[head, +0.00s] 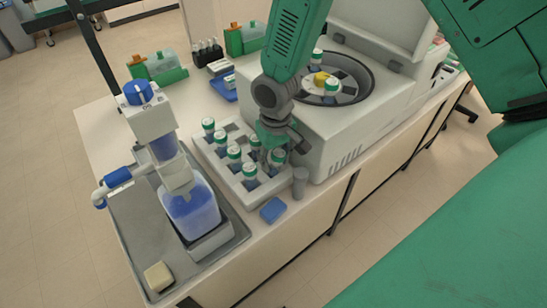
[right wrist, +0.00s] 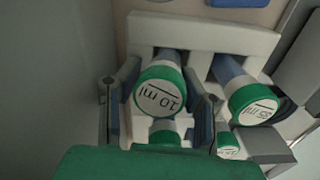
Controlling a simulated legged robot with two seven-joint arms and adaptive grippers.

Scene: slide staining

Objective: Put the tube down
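A white rack (head: 217,158) on the bench holds several tubes with green and white caps. My right gripper (head: 270,152) reaches down over the rack's right part, among the tubes. In the right wrist view its two fingers (right wrist: 157,118) stand apart. A green cap marked 10 ml (right wrist: 158,92) shows between and beyond them, and a smaller cap (right wrist: 165,130) lies lower between them. I see gaps beside both caps, so the fingers do not seem to grip either. A tube marked 25 ml (right wrist: 254,104) stands right of the fingers. My left gripper is not in view.
An open centrifuge (head: 330,135) with tubes in its rotor stands right of the rack. A blue-filled bottle (head: 192,212) stands in a metal tray (head: 140,230) at left.

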